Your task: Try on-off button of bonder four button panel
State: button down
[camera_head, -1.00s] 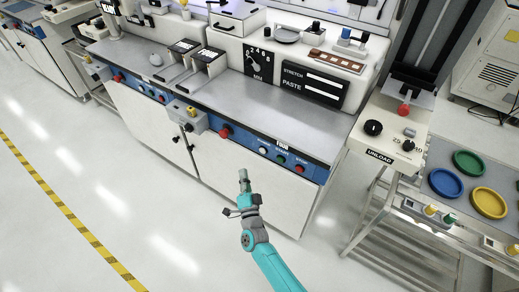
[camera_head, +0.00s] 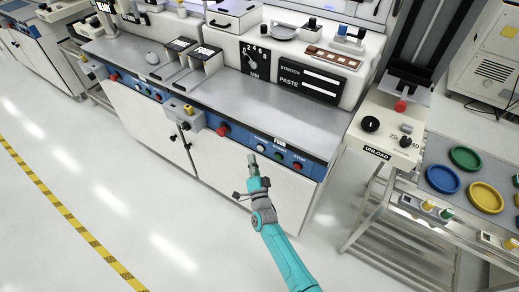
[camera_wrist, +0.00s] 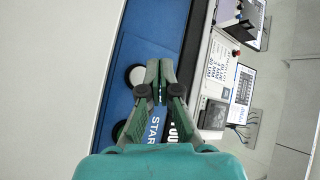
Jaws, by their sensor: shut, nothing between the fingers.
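The blue button panel (camera_head: 241,139) runs along the front edge of the bonder bench, with the "FOUR" label at its top. It bears a white button (camera_head: 261,148), a green button (camera_head: 279,155) and a red button (camera_head: 298,165). My gripper (camera_head: 252,158) is shut and empty, just below and left of the white button in the head view. In the wrist view the closed fingertips (camera_wrist: 159,68) overlap the blue panel (camera_wrist: 155,38), beside the white button (camera_wrist: 133,76). The green button (camera_wrist: 118,130) is partly hidden by a finger. I cannot tell whether the fingers touch the panel.
A larger red knob (camera_head: 222,130) and a grey box with a yellow button (camera_head: 187,116) project from the front at left. The unload stand (camera_head: 383,135) and a metal rack are at right. The floor in front is clear.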

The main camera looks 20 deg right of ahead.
jog(key=shift+w+d, duration=0.6)
jog(key=shift+d, duration=0.25)
jog(key=shift+w+d, duration=0.1)
dwell(0.9)
jog(key=shift+w+d, duration=0.15)
jog(key=shift+d, duration=0.05)
jog(key=shift+w+d, duration=0.25)
jog(key=shift+d, duration=0.15)
dwell(0.8)
jog(key=shift+s+a, duration=0.1)
jog(key=shift+a, duration=0.05)
jog(key=shift+s+a, duration=0.45)
jog(key=shift+a, duration=0.1)
jog(key=shift+a, duration=0.1)
jog(key=shift+s+a, duration=0.75)
jog(key=shift+a, duration=0.25)
jog(key=shift+s+a, duration=0.7)
jog(key=shift+a, duration=0.25)
